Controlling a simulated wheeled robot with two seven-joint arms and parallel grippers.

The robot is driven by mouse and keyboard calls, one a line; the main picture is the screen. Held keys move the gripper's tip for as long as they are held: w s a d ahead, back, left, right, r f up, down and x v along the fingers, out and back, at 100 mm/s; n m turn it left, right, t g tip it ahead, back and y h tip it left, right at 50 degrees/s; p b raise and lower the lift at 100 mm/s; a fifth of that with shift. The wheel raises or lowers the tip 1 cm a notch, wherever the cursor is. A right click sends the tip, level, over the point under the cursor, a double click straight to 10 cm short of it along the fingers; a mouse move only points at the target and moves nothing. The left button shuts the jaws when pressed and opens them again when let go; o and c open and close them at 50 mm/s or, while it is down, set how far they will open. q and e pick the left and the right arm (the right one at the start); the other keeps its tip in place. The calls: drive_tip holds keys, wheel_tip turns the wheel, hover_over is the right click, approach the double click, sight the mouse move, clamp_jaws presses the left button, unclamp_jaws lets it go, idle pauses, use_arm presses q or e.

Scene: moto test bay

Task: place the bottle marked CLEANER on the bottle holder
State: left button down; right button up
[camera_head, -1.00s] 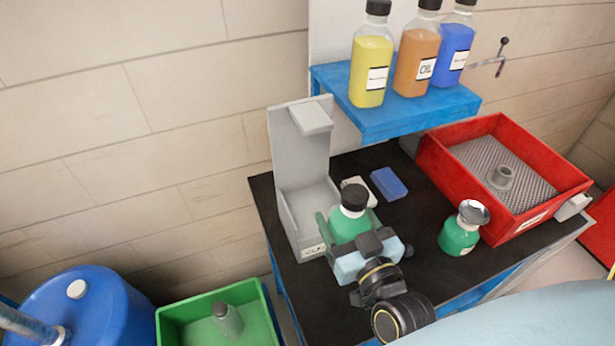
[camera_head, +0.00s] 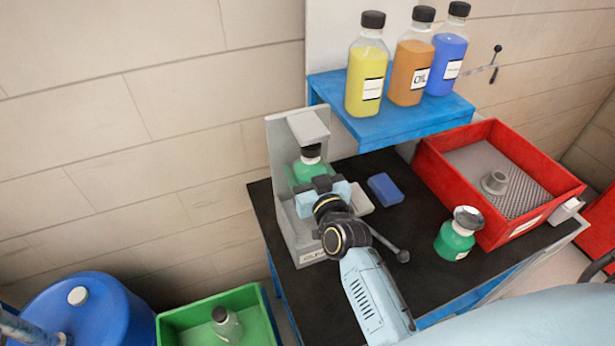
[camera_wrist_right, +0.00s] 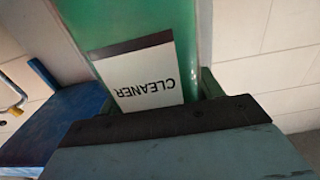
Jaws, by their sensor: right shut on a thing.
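My left gripper is not in view.
A blue shelf (camera_head: 400,121) holds yellow, orange and blue bottles. A red tray (camera_head: 540,165) and a green flask (camera_head: 455,238) stand right of the holder. A blue block (camera_head: 386,188) lies behind. A green crate (camera_head: 262,300) and blue drum (camera_head: 100,312) are at lower left.

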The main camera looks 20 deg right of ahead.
drive_tip(key=shift+f, duration=1.1)
drive_tip(key=o, duration=0.9)
drive_tip(key=shift+f, duration=0.25)
drive_tip(key=o, duration=0.5)
drive_tip(key=shift+r, duration=0.25)
drive_tip(key=s+b, duration=0.1)
drive_tip(key=s, duration=1.1)
drive_tip(key=shift+a, duration=0.35)
